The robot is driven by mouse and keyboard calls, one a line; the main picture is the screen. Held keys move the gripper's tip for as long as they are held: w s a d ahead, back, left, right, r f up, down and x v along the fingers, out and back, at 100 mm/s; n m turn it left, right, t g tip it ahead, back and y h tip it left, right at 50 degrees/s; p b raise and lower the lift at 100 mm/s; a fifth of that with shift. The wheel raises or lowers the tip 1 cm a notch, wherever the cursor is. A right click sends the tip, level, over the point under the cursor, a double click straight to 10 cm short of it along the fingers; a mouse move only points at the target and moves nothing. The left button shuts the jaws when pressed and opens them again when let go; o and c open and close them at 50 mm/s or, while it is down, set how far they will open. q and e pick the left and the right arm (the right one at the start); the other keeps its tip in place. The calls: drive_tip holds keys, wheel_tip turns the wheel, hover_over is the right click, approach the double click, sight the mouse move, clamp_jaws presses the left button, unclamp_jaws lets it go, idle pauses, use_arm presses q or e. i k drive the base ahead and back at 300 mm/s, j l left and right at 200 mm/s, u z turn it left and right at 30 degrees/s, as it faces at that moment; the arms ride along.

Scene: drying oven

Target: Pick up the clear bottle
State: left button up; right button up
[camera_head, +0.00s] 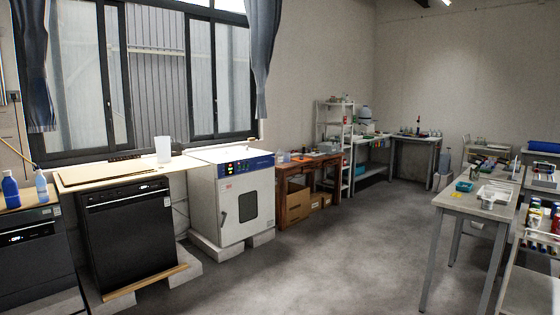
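Neither of my grippers shows in the head view. A pale, see-through bluish bottle (42,188) stands upright at the far left, on a wooden top above a black appliance. It may be the clear bottle, but it is too small to be sure. A dark blue bottle (11,191) stands just to its left. Another pale bottle-like thing (445,161) is far off at the back right, too small to make out.
A white drying oven (231,199) and a black appliance (130,238) stand along the window wall. A wooden table (296,190) and a shelf rack (336,145) are farther back. Cluttered worktables (452,202) stand at right. The grey floor (330,265) between is clear.

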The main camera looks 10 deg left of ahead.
sight(279, 155)
drive_tip(key=i, duration=5.55)
drive_tip(key=i+j+u, duration=0.05)
drive_tip(key=j, duration=0.3)
